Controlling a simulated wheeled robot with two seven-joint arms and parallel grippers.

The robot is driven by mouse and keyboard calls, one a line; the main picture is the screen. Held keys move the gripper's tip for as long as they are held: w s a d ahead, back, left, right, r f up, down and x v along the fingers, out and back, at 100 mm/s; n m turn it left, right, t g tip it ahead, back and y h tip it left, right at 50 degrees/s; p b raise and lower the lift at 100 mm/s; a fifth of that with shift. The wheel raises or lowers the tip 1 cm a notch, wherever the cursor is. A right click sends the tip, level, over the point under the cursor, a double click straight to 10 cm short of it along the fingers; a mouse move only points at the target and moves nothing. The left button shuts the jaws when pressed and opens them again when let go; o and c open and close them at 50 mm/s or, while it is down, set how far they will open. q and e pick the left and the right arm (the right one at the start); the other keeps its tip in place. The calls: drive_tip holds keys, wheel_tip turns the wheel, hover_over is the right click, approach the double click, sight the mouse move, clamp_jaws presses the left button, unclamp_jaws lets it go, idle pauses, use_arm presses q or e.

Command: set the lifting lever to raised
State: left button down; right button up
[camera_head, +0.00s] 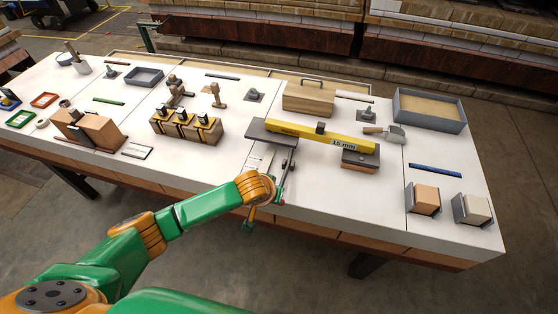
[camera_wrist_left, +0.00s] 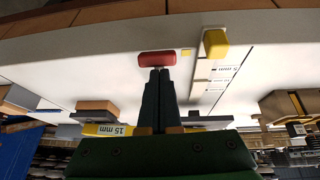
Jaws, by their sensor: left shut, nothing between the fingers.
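A short red grip (camera_wrist_left: 157,58), which looks like the lever's handle, shows in the wrist view close to the table's front edge. My left gripper (camera_wrist_left: 156,72) is shut, with its dark fingertips right at the red grip; nothing is held between them. I cannot tell whether they touch it. In the head view my left arm reaches the table's front edge, and the red grip cannot be made out there. A yellow beam marked 15 mm (camera_head: 320,138) lies behind the arm, with a dark plate (camera_head: 268,133) at its left end. The lever's position cannot be read clearly.
A yellow block (camera_wrist_left: 215,43) sits beside the red grip in the wrist view. A wooden box (camera_head: 309,100) stands behind the beam, and a grey tray (camera_head: 430,110) is at the back right. Two small blocks in holders (camera_head: 424,200) stand at the right. White table shows between them.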

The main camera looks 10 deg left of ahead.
use_arm(q)
drive_tip(key=shift+s+f, duration=0.5)
drive_tip(key=shift+f, duration=0.05)
drive_tip(key=r+p, duration=0.2)
drive_tip(key=w+r+p, duration=0.1)
drive_tip(key=r, duration=0.1)
drive_tip(key=a+r+p, duration=0.1)
drive_tip(key=r+p, duration=0.1)
drive_tip(key=shift+w+p, duration=0.15)
drive_tip(key=shift+p, duration=0.2)
drive_tip(key=v, duration=0.9)
drive_tip(key=shift+s+f, duration=0.2)
drive_tip(key=shift+s, duration=0.15)
drive_tip(key=shift+d, duration=0.1)
